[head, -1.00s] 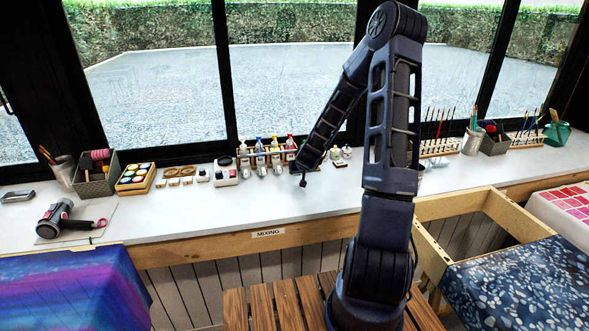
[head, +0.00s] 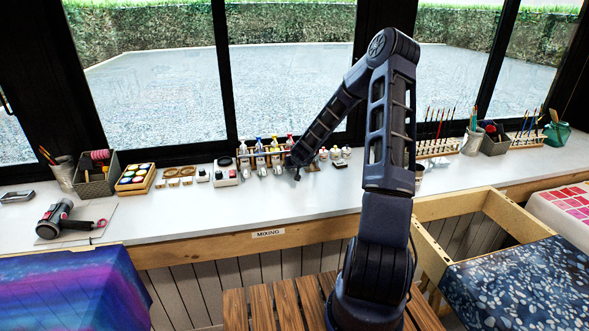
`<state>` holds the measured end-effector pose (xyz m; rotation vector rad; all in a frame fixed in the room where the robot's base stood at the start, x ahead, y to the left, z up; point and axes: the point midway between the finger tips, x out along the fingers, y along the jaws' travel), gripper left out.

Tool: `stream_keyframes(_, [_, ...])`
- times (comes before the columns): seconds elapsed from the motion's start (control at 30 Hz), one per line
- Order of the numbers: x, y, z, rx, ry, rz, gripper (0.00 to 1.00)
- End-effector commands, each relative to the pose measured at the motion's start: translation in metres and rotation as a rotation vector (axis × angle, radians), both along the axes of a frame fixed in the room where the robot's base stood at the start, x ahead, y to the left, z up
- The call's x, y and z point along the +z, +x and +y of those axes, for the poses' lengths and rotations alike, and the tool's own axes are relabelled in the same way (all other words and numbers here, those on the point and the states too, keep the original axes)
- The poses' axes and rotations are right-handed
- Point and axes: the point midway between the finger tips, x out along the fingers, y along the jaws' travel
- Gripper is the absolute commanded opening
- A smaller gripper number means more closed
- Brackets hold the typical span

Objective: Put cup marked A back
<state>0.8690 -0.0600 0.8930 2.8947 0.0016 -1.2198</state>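My gripper (head: 298,177) is small and dark in the head view, low over the white counter (head: 240,205), in front of the right end of a wooden rack (head: 267,149). Whether its fingers are open or shut is too small to tell, and I see nothing clearly held in it. Small white cups (head: 261,167) stand in a row in front of the rack. No letter A is readable on any of them. My forearm hides part of the rack's right end. A pale cup-like container (head: 419,173) is partly hidden behind my arm.
Left of the rack are a paint tray (head: 136,177), a grey basket (head: 95,178) and a hairdryer-like tool (head: 55,218). Small bottles (head: 336,153) stand to the right, with a brush rack (head: 437,147) beyond. The counter's front strip above the "MIXING" label (head: 268,233) is clear.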

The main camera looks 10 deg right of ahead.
Motion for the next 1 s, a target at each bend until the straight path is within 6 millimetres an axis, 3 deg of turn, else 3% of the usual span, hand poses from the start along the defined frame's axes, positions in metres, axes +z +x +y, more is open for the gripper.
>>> stream_keyframes(0.47, [-0.0083, 0.0000, 0.0006, 0.000, 0.000, -0.001, 0.21])
stream_keyframes(0.5, [-0.0086, 0.0000, 0.0003, -0.001, 0.001, -0.001, 0.47])
stream_keyframes(0.6, [-0.0083, 0.0000, 0.0002, -0.001, 0.001, -0.001, 0.65])
stream_keyframes(1.0, [-0.0036, -0.0011, 0.0004, 0.001, -0.001, -0.002, 0.65])
